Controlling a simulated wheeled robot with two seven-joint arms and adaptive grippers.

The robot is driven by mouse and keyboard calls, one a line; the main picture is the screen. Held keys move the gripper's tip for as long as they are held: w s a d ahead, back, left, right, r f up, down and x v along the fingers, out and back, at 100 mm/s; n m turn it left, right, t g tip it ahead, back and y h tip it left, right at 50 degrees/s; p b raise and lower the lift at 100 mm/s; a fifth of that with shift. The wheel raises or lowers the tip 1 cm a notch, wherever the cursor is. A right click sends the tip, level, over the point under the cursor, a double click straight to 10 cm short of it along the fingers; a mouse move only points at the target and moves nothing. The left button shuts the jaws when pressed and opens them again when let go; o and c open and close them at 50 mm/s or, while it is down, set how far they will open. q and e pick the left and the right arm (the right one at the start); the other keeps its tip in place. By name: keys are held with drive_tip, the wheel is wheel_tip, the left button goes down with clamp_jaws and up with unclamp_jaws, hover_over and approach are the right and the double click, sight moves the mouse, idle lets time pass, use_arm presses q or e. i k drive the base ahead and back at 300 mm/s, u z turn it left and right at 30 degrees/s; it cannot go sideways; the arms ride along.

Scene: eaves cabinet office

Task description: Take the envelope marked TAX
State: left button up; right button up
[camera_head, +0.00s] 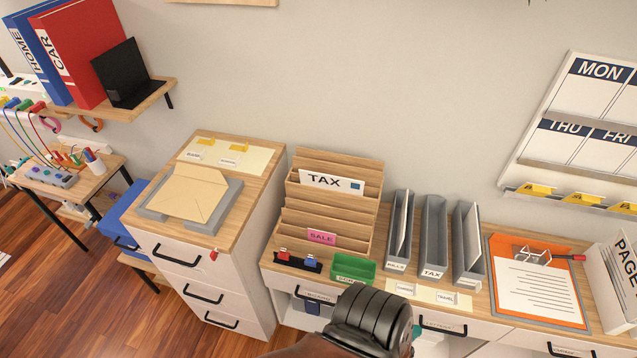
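A white envelope marked TAX (325,182) stands in an upper slot of the stepped wooden letter rack (333,160). It has a small blue patch at its right end, and its lower edge is hidden by the slot's front. A pink slip marked SALE (321,237) sits in a lower slot. A grey file holder (433,230) to the right of the rack also has a TAX label. A dark ribbed part of my arm shows at the bottom centre, in front of the desk. Neither gripper's fingers are visible.
A green tray (352,269) and a small dark holder with red and blue items (298,262) stand before the rack. More grey file holders (398,230) and an orange clipboard (538,280) are to the right. A drawer cabinet (260,193) with a brown envelope (188,192) stands left.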

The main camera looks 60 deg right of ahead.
sight(336, 183)
drive_tip(key=z, duration=0.35)
drive_tip(key=i, duration=0.7)
drive_tip(key=z, duration=0.65)
